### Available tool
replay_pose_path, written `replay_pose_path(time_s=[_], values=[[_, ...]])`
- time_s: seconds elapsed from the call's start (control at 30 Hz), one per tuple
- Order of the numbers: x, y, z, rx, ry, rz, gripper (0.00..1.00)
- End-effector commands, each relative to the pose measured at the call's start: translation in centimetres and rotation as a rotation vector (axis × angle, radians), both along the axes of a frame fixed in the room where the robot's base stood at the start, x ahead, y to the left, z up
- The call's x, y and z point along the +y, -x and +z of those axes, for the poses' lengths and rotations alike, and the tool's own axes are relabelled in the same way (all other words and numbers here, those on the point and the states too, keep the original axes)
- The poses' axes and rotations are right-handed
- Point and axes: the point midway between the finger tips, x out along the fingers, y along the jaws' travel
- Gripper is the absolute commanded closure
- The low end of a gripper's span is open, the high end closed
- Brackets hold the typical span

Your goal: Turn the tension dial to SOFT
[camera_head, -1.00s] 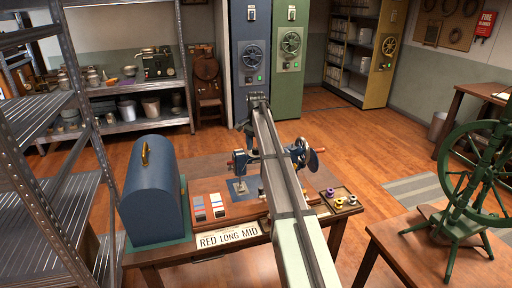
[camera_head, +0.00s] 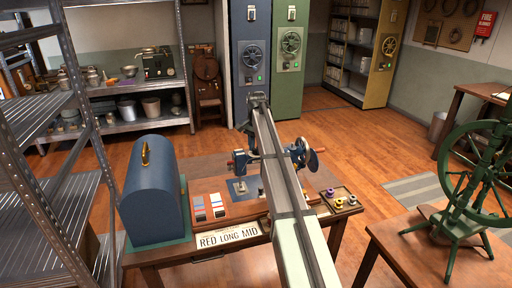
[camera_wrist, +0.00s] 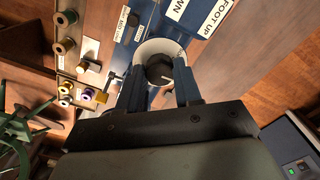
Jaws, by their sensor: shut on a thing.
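The tension dial (camera_wrist: 158,70) is a dark round knob with a white pointer line, set in a white ring (camera_wrist: 148,46). Small print on the ring is too blurred to read, so I cannot tell its setting. In the wrist view my gripper (camera_wrist: 158,80) has its two blue fingers on either side of the knob, shut on it. In the head view my arm hides the dial and gripper. The blue sewing machine (camera_wrist: 139,25) bears the dial; it also shows partly behind my arm in the head view (camera_head: 300,155).
A blue domed case (camera_head: 150,205) is at left, a spool tray (camera_head: 351,208) at right. A green spinning wheel (camera_head: 460,205) stands farther right.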

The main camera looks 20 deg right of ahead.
Motion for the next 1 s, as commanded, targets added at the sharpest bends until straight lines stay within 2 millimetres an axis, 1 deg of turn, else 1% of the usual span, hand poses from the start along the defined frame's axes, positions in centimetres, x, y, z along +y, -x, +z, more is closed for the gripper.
replay_pose_path(time_s=[0.17,0.7,1.0], values=[[0.01,-0.01,0.01,0.000,0.000,0.110,0.97],[0.02,-0.02,0.02,0.000,0.000,0.608,0.97],[0.02,-0.03,0.02,0.000,0.000,0.839,0.97]])
